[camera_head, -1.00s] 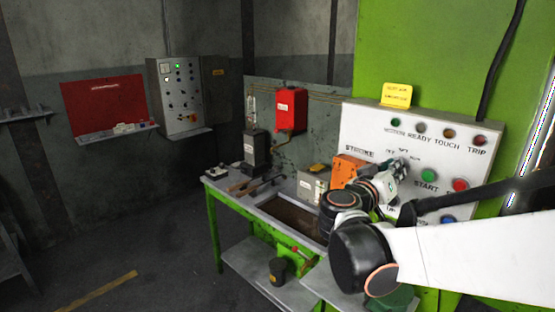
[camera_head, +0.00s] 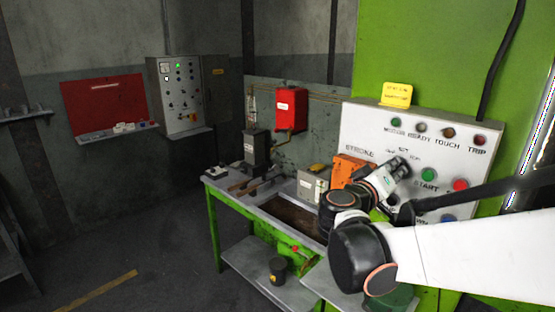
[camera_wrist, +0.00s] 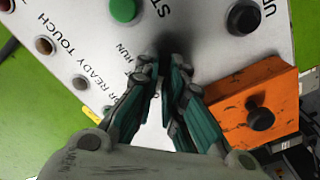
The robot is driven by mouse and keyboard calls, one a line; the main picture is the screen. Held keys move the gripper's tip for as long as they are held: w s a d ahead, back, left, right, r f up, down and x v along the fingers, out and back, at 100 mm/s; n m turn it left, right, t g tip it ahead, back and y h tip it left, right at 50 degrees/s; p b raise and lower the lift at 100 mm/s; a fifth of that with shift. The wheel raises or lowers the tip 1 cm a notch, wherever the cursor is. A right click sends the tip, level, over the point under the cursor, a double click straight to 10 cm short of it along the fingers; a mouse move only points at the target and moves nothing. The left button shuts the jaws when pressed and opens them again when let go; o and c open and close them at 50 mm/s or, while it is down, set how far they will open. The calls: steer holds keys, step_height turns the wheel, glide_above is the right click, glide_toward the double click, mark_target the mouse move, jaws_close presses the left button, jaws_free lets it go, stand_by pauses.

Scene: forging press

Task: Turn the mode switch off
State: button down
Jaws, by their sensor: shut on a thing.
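The white control panel (camera_head: 360,128) stands on the green press at right. My gripper (camera_head: 403,165) is at the panel, beside the SET and RUN lettering and left of the green START button (camera_head: 428,174). In the wrist view my gripper (camera_wrist: 168,62) has its teal-sided fingers close together, tips at the panel face. They are shut on a dark, blurred thing at the tips, apparently the mode switch (camera_wrist: 170,44). Its pointer is mostly hidden by the fingers, so I cannot tell its setting. RUN lettering shows just left of the tips.
An orange box (camera_wrist: 252,108) with a black knob sits close to the fingers' right. A black button (camera_wrist: 243,19) and a green button (camera_wrist: 123,9) are near. A yellow sign (camera_head: 397,95) tops the panel. The workbench (camera_head: 222,190) lies below left, with open floor beyond.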

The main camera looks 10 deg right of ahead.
steer(key=c, duration=1.7)
jaws_free()
steer(key=shift+w, duration=0.1)
